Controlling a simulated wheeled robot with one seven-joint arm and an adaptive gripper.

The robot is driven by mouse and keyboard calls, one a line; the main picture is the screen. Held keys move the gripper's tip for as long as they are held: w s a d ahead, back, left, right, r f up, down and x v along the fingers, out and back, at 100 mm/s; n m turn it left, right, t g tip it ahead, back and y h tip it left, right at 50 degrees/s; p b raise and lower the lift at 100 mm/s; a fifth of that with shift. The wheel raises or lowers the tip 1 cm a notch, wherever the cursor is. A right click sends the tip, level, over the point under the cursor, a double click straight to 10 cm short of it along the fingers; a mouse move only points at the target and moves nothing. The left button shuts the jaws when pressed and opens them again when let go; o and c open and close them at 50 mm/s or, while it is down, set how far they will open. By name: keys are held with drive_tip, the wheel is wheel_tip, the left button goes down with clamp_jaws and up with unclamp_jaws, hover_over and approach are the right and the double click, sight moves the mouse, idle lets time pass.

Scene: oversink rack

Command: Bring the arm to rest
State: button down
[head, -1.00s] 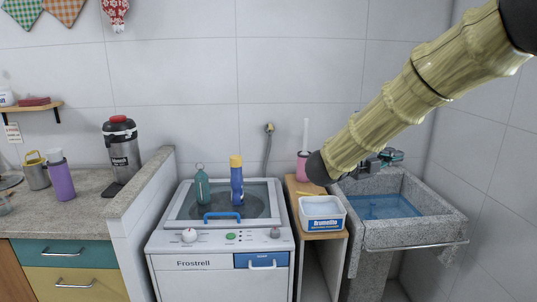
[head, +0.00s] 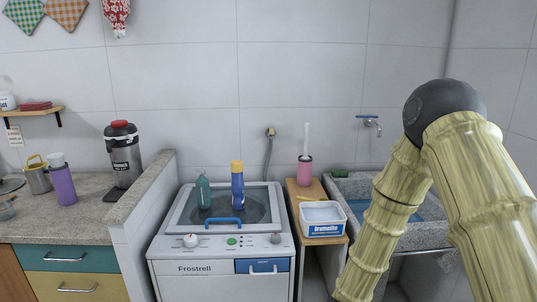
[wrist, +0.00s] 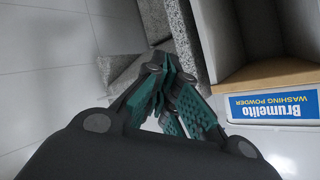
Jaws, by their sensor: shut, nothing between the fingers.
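My arm (head: 405,175), with a bamboo-like surface, is bent at a dark joint on the right side of the head view. It covers much of the stone sink (head: 350,186) with its blue water. My gripper (wrist: 166,68) is out of sight in the head view. In the wrist view its teal fingers are shut and empty, apart from any object. The stone of the sink and its support shows past the fingertips, and pale floor tiles show at the left.
A white Brumelito washing powder tub (head: 323,219) stands on the narrow wooden shelf (head: 303,187); it also shows close right of my gripper in the wrist view (wrist: 275,106). A pink brush holder (head: 304,171) stands behind it. The washing machine (head: 221,262) holds two bottles on top.

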drive_tip(key=s+a+f+n+g+y+p, duration=0.15)
drive_tip(key=s+f+n, duration=0.25)
drive_tip(key=s+f, duration=0.5)
drive_tip(key=s+a+f+n+g+y, duration=0.2)
drive_tip(key=s+f+n+g+y, duration=0.1)
drive_tip(key=s+f, duration=0.6)
drive_tip(key=s+a+f+n+g+y, duration=0.1)
drive_tip(key=s+f+n+g, duration=0.1)
drive_tip(key=s, duration=1)
drive_tip(key=s+f+n+g+y, duration=0.1)
drive_tip(key=s+f+n+g, duration=0.1)
drive_tip(key=s, duration=1.1)
drive_tip(key=shift+a+n+g, duration=0.35)
drive_tip(key=shift+n+g, duration=0.45)
drive_tip(key=shift+g, duration=0.35)
